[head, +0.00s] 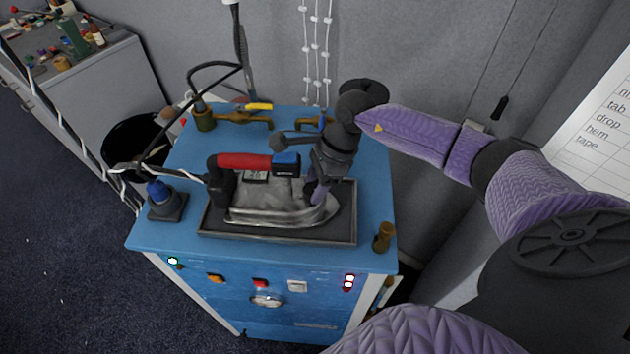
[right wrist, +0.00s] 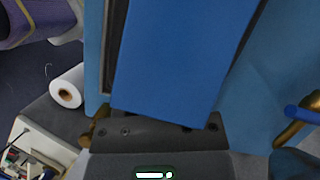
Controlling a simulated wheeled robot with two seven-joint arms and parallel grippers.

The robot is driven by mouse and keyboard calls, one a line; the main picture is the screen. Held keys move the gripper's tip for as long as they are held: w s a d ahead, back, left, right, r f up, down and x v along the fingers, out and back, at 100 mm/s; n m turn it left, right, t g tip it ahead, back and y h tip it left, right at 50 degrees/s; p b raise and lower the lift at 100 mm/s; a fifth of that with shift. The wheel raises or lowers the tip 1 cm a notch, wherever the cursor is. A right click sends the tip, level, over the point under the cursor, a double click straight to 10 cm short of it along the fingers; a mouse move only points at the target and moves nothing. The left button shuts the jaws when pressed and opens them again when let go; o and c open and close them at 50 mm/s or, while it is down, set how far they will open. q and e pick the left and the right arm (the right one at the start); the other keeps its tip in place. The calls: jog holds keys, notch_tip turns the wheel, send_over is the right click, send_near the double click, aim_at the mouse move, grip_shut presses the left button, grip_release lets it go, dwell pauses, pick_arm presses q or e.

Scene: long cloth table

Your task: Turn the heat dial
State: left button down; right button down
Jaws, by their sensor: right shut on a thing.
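A silver iron (head: 275,208) with a red handle (head: 243,161) and a blue-grey handle end lies flat on a dark tray (head: 216,231). A small display (head: 255,176) under its handle appears to read 26. My right gripper (head: 316,190) points down at the front of the iron, by the handle's right end. It is shut on a small part there, apparently the heat dial, which its fingers hide. In the right wrist view a large blue surface (right wrist: 180,55) fills the middle, and the fingertips cannot be made out. My left gripper is not in view.
The tray sits on a blue cabinet (head: 165,238). A blue-topped bottle (head: 160,190) stands at left, a brass cup (head: 382,238) at right. Brass fittings (head: 245,117) line the back. A cable runs from the iron's left end. The cabinet front has several lights and buttons.

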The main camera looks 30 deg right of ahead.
jog(key=m+p, duration=0.1)
jog(key=m, duration=0.1)
jog(key=m+t+p, duration=0.1)
jog(key=m, duration=0.1)
jog(key=shift+s+r+t+h, duration=0.1)
jog(key=shift+r+t+h, duration=0.05)
jog(key=shift+t+h, duration=0.15)
jog(key=m+t+h+p, duration=0.1)
jog(key=m+p, duration=0.1)
jog(key=m, duration=0.1)
jog(key=shift+a+m, duration=0.15)
jog(key=shift+m, duration=0.25)
jog(key=m+h+p, duration=0.1)
jog(key=m, duration=0.2)
jog(key=shift+s+a+t, duration=0.1)
jog(key=shift+t, duration=0.2)
jog(key=shift+m+h+p, duration=0.3)
jog(key=shift+m+p, duration=0.15)
jog(key=shift+m, duration=0.85)
jog(key=shift+c, duration=1)
grip_release()
jog(key=a+v, duration=0.1)
jog(key=v, duration=0.8)
jog(key=shift+s+d+r, duration=0.25)
jog(key=shift+s+d, duration=0.05)
jog(key=shift+d, duration=0.05)
